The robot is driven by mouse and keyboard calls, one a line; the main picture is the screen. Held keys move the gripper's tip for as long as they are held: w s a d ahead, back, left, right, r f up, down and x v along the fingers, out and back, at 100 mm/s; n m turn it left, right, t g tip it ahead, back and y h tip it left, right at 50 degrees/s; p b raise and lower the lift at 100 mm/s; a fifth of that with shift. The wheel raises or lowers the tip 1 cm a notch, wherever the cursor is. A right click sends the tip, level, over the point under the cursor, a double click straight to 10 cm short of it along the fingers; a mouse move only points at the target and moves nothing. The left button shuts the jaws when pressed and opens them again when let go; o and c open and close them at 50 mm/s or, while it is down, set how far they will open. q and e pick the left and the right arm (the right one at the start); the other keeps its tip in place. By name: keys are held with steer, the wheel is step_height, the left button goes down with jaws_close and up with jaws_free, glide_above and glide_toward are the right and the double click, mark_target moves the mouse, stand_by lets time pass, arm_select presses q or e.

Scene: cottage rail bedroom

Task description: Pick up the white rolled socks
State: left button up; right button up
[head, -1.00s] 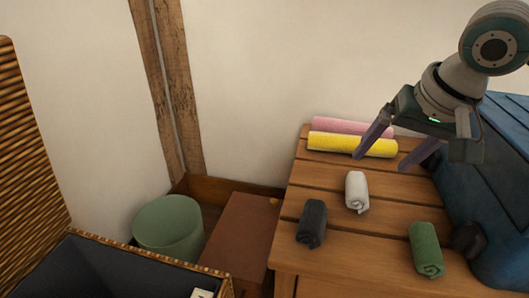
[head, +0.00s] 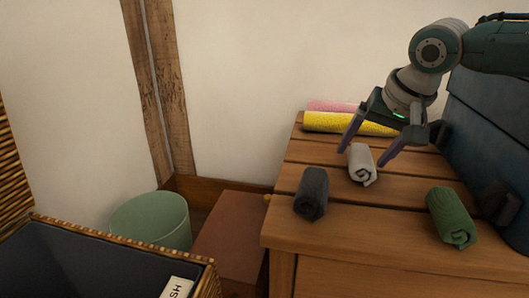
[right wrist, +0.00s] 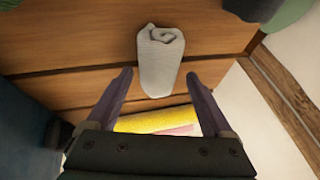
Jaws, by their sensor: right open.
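The white rolled socks (head: 362,165) lie on the slatted wooden top (head: 400,219), between the dark grey roll and the green roll. They also show in the right wrist view (right wrist: 160,60), just beyond the fingertips. My right gripper (head: 364,158) is open and empty, with its purple fingers angled down on either side of the socks in the head view. In the right wrist view the fingertips (right wrist: 160,75) flank the near end of the socks with gaps on both sides; I see no contact. My left gripper is not in view.
A dark grey roll (head: 312,193) and a green roll (head: 451,218) lie nearby on the top. Yellow (head: 330,122) and pink (head: 335,106) rolls lie at the back. A dark blue case (head: 485,150) stands right. A wicker hamper (head: 110,245) and green bin (head: 150,220) are left.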

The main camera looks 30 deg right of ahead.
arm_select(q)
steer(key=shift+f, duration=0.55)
arm_select(e)
steer(key=shift+w+f, duration=0.3)
steer(key=shift+f, duration=0.3)
